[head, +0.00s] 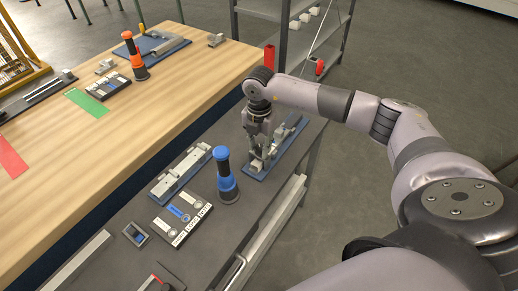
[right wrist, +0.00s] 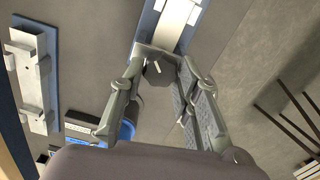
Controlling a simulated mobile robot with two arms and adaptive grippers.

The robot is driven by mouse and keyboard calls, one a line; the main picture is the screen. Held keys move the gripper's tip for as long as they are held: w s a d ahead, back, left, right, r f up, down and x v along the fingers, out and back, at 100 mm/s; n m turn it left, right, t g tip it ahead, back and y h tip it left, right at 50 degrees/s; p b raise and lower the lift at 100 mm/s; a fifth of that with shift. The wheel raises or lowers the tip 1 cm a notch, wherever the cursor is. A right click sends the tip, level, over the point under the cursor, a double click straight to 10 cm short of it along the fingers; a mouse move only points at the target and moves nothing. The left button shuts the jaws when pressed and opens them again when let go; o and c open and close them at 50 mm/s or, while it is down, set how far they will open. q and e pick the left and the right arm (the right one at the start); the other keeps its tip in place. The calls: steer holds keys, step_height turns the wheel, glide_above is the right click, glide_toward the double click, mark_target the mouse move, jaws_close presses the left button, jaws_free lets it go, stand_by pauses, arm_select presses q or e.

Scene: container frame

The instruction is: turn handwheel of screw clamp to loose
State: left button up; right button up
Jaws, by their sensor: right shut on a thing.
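The screw clamp stands on a blue base (head: 290,143) on the dark bench, at the centre right of the head view. My right gripper (head: 258,155) points down over the near end of this clamp and hides part of it. In the right wrist view my two right fingers (right wrist: 160,62) are shut on a dark grey handwheel (right wrist: 157,78) with a thin pale mark. The clamp's pale body and blue base run up to the top edge there. How loose the screw is cannot be seen. My left gripper is not in view.
A second fixture on a blue base (head: 176,176) lies left of the clamp. Between them stands a blue and black upright handle (head: 226,178), near a dark control box (head: 183,217). A wooden table (head: 110,145) lies behind left; a metal shelf (head: 290,20) stands beyond.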

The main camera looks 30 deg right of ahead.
steer(key=n+b, duration=0.3)
steer(key=n, duration=0.2)
steer(key=shift+d+f+n+b, duration=0.1)
steer(key=shift+f+n+b, duration=0.05)
steer(key=shift+n+b, duration=0.2)
steer(key=n+b, duration=0.3)
steer(key=n, duration=0.2)
steer(key=shift+b, duration=0.3)
steer(key=n+b, duration=0.2)
steer(key=n, duration=0.2)
steer(key=shift+d+n, duration=0.1)
steer(key=shift+n, duration=0.25)
steer(key=n+b, duration=0.3)
steer(key=n, duration=0.2)
steer(key=n+b, duration=0.1)
steer(key=n, duration=0.4)
steer(key=shift+w+d+b, duration=0.1)
steer(key=shift+b, duration=0.3)
steer(key=n+b, duration=0.1)
steer(key=n, duration=0.4)
steer(key=shift+r, duration=0.2)
steer(key=n+b, duration=0.1)
steer(key=n, duration=0.4)
steer(key=shift+w+n+b, duration=0.1)
steer(key=shift+n+b, duration=0.2)
steer(key=shift+n, duration=0.1)
steer(key=n, duration=0.5)
steer(key=shift+w+r+n+b, duration=0.1)
steer(key=shift+n+b, duration=0.2)
steer(key=shift+b, duration=0.1)
